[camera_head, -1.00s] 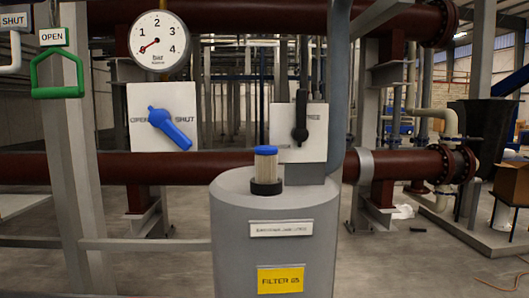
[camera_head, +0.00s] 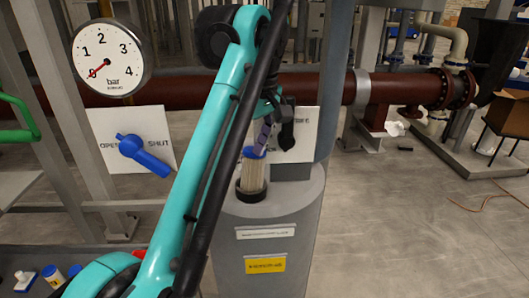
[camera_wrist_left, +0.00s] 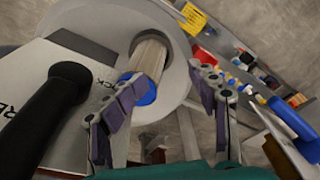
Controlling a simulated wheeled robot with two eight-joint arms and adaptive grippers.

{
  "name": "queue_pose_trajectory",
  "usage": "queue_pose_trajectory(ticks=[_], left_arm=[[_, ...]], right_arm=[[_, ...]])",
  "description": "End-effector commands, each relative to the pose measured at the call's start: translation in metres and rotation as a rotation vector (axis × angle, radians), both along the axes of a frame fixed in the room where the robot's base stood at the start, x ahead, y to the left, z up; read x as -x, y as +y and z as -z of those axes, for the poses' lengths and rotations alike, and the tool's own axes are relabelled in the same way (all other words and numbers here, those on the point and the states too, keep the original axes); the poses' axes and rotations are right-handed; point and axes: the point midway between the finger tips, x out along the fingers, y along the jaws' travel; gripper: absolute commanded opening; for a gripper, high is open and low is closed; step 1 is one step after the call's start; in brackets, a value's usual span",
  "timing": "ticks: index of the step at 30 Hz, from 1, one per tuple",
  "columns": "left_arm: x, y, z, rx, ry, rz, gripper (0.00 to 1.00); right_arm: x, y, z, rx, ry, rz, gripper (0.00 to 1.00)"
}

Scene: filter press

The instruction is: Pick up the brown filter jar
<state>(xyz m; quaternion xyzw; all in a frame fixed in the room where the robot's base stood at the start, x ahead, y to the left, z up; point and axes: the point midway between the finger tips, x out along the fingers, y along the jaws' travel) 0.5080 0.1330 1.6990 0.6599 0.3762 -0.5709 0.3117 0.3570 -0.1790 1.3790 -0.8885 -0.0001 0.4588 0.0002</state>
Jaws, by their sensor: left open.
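The filter jar (camera_head: 252,174) is a pale brown, ribbed cylinder with a blue cap. It stands upright in a black ring on top of the grey filter housing (camera_head: 270,215). In the left wrist view the jar (camera_wrist_left: 150,57) shows end-on, its blue cap towards the camera and partly hidden by one finger. My left gripper (camera_head: 264,136) is open and empty, its fingers just above and beside the cap. In the left wrist view the gripper (camera_wrist_left: 169,80) has its fingers spread, with the jar nearer the left finger. I cannot tell whether they touch. My right gripper is not in view.
A blue valve handle (camera_head: 143,155) on a white plate is left of my arm. A black handle (camera_wrist_left: 58,95) stands close to the gripper. A pressure gauge (camera_head: 108,58) is at upper left. A bench (camera_head: 95,258) at lower left holds small containers.

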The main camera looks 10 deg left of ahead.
Motion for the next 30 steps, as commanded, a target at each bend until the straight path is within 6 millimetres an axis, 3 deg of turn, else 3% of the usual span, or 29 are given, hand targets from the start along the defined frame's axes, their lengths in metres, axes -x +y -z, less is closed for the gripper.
queue_pose_trajectory(ticks=[7, 17, 25, 30], left_arm=[[-0.009, 0.0, 0.0, 0.013, -0.011, -0.048, 0.6], [-0.011, 0.006, 0.029, 0.012, -0.01, -0.046, 0.6], [-0.016, 0.016, 0.064, 0.012, -0.012, -0.046, 0.6], [-0.016, 0.018, 0.074, 0.012, -0.012, -0.046, 0.6]], right_arm=[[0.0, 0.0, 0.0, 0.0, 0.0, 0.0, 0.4], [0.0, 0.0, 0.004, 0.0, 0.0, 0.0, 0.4], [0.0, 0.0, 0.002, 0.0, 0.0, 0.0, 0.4], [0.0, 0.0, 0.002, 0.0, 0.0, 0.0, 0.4]])
